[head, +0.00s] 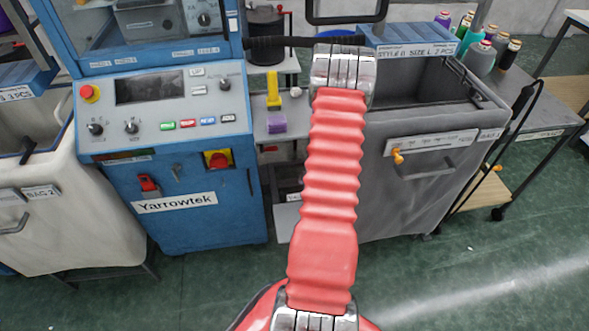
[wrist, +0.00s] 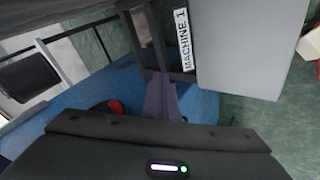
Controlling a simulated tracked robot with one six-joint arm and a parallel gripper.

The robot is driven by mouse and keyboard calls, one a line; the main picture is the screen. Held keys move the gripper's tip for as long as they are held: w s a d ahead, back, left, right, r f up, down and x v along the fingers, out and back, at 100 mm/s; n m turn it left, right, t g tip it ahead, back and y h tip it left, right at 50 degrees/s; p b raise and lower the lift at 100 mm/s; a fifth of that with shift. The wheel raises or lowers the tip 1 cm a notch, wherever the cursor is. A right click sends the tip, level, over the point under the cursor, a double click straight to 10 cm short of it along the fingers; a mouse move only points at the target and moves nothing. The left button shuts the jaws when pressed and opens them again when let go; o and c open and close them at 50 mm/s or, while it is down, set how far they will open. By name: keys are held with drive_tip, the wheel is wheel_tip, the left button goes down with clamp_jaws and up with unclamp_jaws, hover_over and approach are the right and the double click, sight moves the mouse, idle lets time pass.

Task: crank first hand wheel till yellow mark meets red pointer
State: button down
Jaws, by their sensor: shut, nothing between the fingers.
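My gripper shows in the wrist view (wrist: 160,78) as two dark purplish fingers lying side by side, shut and empty. They point towards a dark frame beside a grey panel with a "MACHINE 1" label (wrist: 181,40). I cannot make out the hand wheel, its yellow mark or the red pointer in either view. A small red and black part (wrist: 115,106) sits on a blue surface left of the fingers; what it is cannot be told. In the head view my red bellows arm reaches up and away, and my gripper is out of sight.
The blue Yarrowtek cabinet (head: 205,228) with its control panel stands left of my arm. A grey bin (head: 420,205) stands right, with a light bin (head: 85,235) far left. Thread cones (head: 480,57) stand on a table at right. Green floor is clear at lower right.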

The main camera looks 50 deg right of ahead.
drive_tip(key=s+a+r+m+y, duration=0.2)
drive_tip(key=s+a+r, duration=0.1)
drive_tip(key=a+r, duration=1.8)
drive_tip(key=s+a+r+m+g+y, duration=0.1)
drive_tip(key=s+a+r+m+y, duration=0.1)
drive_tip(key=a+r, duration=1.9)
drive_tip(key=a+m, duration=0.1)
drive_tip(key=a, duration=0.4)
drive_tip(key=shift+s+a, duration=0.3)
drive_tip(key=shift+s, duration=0.1)
